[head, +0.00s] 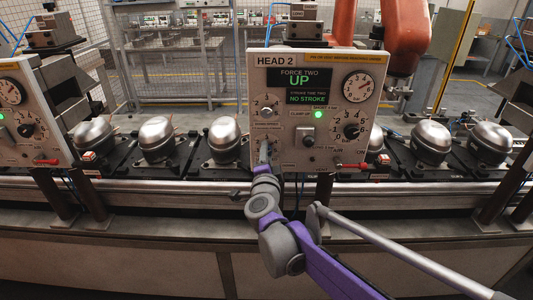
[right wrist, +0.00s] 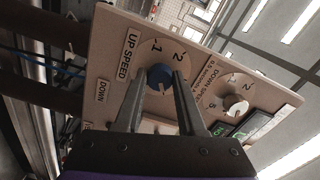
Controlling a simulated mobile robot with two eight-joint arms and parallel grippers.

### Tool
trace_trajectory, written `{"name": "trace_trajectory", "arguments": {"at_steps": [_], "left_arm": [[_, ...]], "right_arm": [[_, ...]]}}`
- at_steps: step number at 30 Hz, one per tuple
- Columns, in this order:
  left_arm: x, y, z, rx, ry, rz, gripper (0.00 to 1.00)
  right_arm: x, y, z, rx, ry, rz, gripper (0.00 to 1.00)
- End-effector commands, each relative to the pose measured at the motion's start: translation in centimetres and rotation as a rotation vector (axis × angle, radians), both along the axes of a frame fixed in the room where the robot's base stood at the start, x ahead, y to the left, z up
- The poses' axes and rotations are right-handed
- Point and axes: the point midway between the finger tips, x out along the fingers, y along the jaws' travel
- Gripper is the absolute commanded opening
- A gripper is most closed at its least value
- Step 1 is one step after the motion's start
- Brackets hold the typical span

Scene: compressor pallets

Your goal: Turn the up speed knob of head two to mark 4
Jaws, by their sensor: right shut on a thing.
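The head two panel (head: 315,60) stands upright in the middle of the head view, with a lit screen reading UP and NO STROKE. My right gripper (head: 264,150) reaches its lower left part and covers the up speed knob there. In the right wrist view the up speed knob (right wrist: 159,77) is blue, on a round dial beside the UP SPEED label. My right gripper (right wrist: 157,80) has its fingers on either side of this knob, shut on it. Marks 1 and 2 show; the fingers hide other marks, and I cannot read the pointer surely. My left gripper is out of view.
The down speed knob (right wrist: 235,105) is white and close beside the fingers. On the panel are also a gauge (head: 358,86), a black knob (head: 351,131) and a red-handled part (head: 351,166). Silver compressors (head: 157,138) stand along the line behind. Another panel (head: 30,115) is at left.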

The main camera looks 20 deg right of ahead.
Motion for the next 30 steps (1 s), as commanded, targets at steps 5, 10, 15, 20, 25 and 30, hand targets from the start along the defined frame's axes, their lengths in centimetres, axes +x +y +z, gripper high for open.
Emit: {"name": "trace_trajectory", "arguments": {"at_steps": [5,10,15,20,25,30], "left_arm": [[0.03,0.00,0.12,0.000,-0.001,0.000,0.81],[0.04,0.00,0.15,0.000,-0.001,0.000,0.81],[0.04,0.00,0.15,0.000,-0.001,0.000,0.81],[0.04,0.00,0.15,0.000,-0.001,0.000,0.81],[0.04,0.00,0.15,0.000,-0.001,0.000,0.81],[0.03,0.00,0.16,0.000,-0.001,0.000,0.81]], "right_arm": [[-0.02,0.02,-0.02,0.050,-0.014,0.001,0.00],[-0.01,0.02,-0.05,0.069,-0.020,0.001,0.00],[-0.01,0.02,-0.05,0.073,-0.021,0.001,0.00],[-0.01,0.02,-0.05,0.072,-0.020,0.001,0.00],[-0.01,0.02,-0.05,0.072,-0.020,0.001,0.60],[-0.01,0.02,-0.02,0.071,-0.020,0.000,0.69]]}}
